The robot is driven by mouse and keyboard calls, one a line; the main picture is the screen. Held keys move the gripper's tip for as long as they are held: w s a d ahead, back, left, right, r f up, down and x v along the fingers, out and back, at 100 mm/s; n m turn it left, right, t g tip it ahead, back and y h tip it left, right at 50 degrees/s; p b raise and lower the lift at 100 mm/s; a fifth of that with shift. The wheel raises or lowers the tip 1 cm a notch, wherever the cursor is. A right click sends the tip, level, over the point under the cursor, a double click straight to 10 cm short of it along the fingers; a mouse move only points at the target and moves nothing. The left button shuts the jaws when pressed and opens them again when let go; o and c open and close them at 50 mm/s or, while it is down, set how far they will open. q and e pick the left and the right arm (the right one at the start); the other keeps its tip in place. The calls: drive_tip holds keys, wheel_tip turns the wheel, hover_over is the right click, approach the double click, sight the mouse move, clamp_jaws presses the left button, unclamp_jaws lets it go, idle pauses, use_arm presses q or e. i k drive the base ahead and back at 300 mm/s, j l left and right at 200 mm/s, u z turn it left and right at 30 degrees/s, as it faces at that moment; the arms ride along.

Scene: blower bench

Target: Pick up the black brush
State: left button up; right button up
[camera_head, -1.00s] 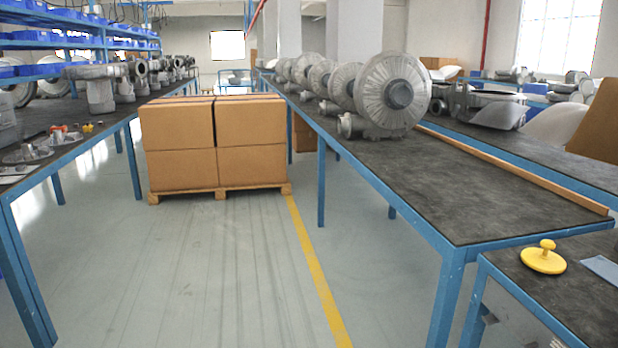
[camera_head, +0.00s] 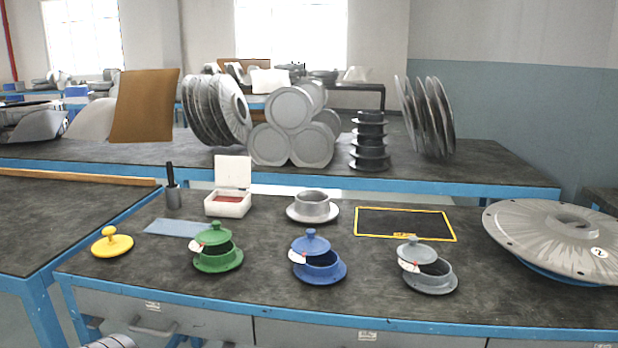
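A black handle (camera_head: 169,174), which looks like the black brush, stands upright in a small grey cup (camera_head: 173,197) at the back left of the near bench. The cup hides its lower end. The cup is left of an open white box (camera_head: 229,206) with a red inside and behind a flat blue-grey strip (camera_head: 178,228). Neither of my grippers is in view.
On the near bench (camera_head: 150,268) are a yellow lid (camera_head: 112,242), green (camera_head: 217,250), blue (camera_head: 319,262) and grey (camera_head: 430,272) lidded pots, a grey bowl (camera_head: 312,207), a yellow-framed panel (camera_head: 405,223) and a large grey disc (camera_head: 555,240). A bench with stacked parts stands behind.

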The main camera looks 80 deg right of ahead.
sight(169, 168)
drive_tip(key=z, duration=1.8)
drive_tip(key=i, duration=0.5)
drive_tip(key=k+j, duration=0.2)
drive_tip(key=k, duration=0.25)
drive_tip(key=i+j, duration=0.1)
drive_tip(key=j, duration=0.75)
drive_tip(key=i+j+z, duration=0.15)
drive_tip(key=j, duration=0.75)
drive_tip(key=k, duration=0.05)
